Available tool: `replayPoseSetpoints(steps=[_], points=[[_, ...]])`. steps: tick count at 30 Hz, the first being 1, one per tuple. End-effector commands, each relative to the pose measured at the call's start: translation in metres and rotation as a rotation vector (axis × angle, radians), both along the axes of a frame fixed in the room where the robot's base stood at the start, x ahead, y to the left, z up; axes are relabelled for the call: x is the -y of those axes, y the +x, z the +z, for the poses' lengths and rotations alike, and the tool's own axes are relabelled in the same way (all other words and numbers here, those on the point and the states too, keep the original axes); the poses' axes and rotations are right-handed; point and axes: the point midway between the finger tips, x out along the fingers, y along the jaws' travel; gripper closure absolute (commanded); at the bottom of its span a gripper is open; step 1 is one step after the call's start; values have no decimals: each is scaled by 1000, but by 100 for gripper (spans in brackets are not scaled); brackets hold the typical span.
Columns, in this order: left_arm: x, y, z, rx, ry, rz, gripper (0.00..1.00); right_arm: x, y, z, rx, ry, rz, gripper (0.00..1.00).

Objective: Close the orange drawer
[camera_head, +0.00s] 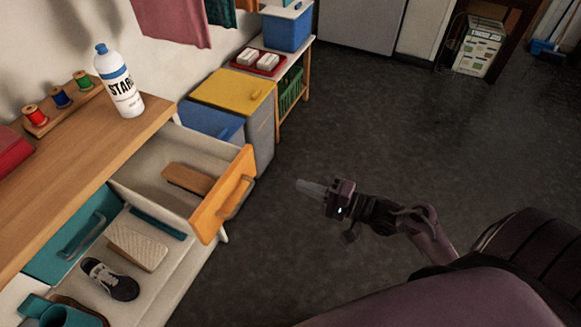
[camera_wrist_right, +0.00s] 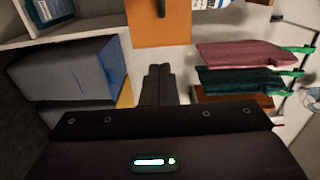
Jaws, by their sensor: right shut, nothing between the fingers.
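The orange drawer (camera_head: 223,193) stands pulled out from the wooden-topped cabinet in the head view, with a brown brush-like block (camera_head: 188,179) inside it. In the right wrist view the shut fingers (camera_wrist_right: 159,70) point toward the orange drawer front (camera_wrist_right: 160,28), which lies ahead at the top of the picture. My left gripper is not in view.
A white bottle (camera_head: 120,82) and a rack of thread spools (camera_head: 62,103) stand on the cabinet top. A bin with a yellow lid (camera_head: 233,92) stands beyond the drawer. The floor (camera_head: 400,130) to the right is clear.

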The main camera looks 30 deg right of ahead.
Motion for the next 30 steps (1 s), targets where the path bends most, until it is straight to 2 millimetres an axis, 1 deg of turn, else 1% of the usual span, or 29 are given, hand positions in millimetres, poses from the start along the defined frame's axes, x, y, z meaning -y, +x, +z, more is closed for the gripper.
replayPoseSetpoints(steps=[3,9,15,21,30], points=[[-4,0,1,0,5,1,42,-15,20,2,4,2,0,100],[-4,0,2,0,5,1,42,-42,55,2,3,1,-1,100],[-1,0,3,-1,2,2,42,-63,82,1,1,0,-2,100],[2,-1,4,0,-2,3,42,-74,96,0,1,-3,-3,100],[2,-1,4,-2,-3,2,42,-76,98,-1,-1,-4,-3,100]])
